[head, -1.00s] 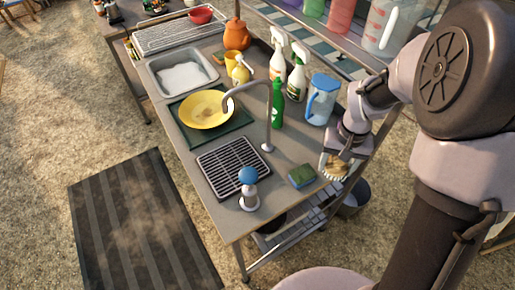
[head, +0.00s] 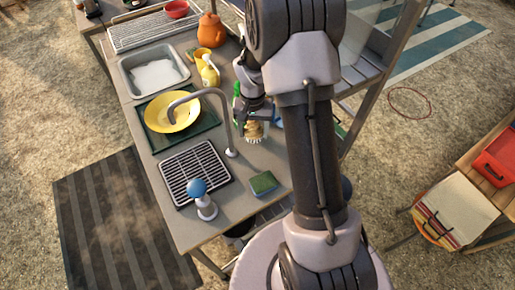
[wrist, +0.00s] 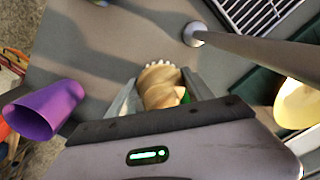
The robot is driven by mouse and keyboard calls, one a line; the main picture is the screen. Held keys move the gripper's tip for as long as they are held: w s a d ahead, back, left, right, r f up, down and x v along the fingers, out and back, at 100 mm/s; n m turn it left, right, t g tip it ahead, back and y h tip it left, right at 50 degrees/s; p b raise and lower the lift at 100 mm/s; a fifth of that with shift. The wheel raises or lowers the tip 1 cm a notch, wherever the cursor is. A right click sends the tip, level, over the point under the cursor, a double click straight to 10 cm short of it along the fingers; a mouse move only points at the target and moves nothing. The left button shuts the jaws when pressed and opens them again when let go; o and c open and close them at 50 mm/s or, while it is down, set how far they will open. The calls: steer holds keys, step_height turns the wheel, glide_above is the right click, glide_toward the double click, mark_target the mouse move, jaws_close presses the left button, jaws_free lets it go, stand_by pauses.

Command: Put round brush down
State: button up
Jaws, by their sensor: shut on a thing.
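My gripper (head: 254,122) is shut on the round brush (head: 254,133), which has a tan wooden body and pale bristles. In the head view the brush is over the steel counter (head: 238,168), just right of the curved tap (head: 226,115). In the wrist view the brush (wrist: 160,88) sits between my two fingers, with pale bristle tufts along its far edge. I cannot tell whether it touches the counter.
A green-and-yellow sponge (head: 263,182) and a blue-topped dispenser (head: 197,187) stand nearer the front edge. A black rack (head: 195,172) and yellow bowl (head: 172,112) lie left of the tap. In the wrist view a purple cup (wrist: 45,110) is at left. Bare counter lies between tap and sponge.

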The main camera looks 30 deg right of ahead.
mark_target(260, 151)
steer(key=shift+f, duration=0.9)
steer(key=shift+s+f, duration=0.25)
steer(key=s+b, duration=0.1)
steer(key=s, duration=0.1)
steer(key=s+b, duration=0.1)
steer(key=shift+s+f, duration=0.4)
steer(key=shift+w+f, duration=0.1)
steer(key=shift+w, duration=0.15)
steer(key=shift+s, duration=0.1)
steer(key=o, duration=1.3)
steer(key=shift+f, duration=0.1)
